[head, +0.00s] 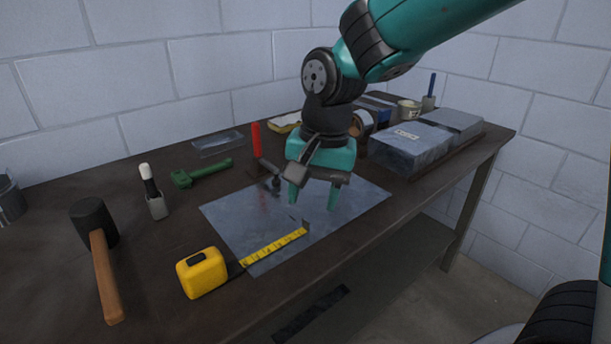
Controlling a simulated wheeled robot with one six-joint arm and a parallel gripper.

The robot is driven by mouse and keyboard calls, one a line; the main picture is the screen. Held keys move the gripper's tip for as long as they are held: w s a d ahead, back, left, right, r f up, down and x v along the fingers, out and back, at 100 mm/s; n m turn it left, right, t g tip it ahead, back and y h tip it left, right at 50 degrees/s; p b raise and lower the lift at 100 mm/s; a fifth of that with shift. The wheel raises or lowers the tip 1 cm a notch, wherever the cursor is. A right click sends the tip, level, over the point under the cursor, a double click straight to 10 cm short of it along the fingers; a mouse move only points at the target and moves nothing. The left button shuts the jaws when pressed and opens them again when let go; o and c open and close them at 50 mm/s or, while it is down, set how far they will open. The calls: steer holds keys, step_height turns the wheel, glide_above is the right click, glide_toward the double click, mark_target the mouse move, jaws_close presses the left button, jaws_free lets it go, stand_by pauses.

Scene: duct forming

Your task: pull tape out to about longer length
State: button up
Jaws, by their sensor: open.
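A yellow tape measure case (202,273) stands on the workbench, just off the lower left edge of the metal sheet. The grey metal sheet (232,222) lies flat on the bench. My gripper (315,198) is open and empty, with its fingers pointing down over the sheet. It is above and slightly beyond the tape's end in the picture. I cannot tell exactly how high its fingertips are.
A mallet (104,262) lies at the left. A green tool (201,174), a red-handled tool (256,140) and a small holder (157,205) stand or lie behind the sheet. A grey metal box (408,148) is at the right. The bench's front edge runs close to the tape case.

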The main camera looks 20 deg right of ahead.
mark_target(306, 219)
steer(key=w+d+r+m+h+p, duration=0.2)
steer(key=w+r+m+p, duration=0.3)
steer(key=w+m+p, duration=0.25)
steer(key=shift+m, duration=0.45)
steer(key=f, duration=1.2)
steer(key=w+f, duration=0.1)
steer(key=f, duration=0.4)
steer(key=shift+f, duration=0.4)
jaws_close()
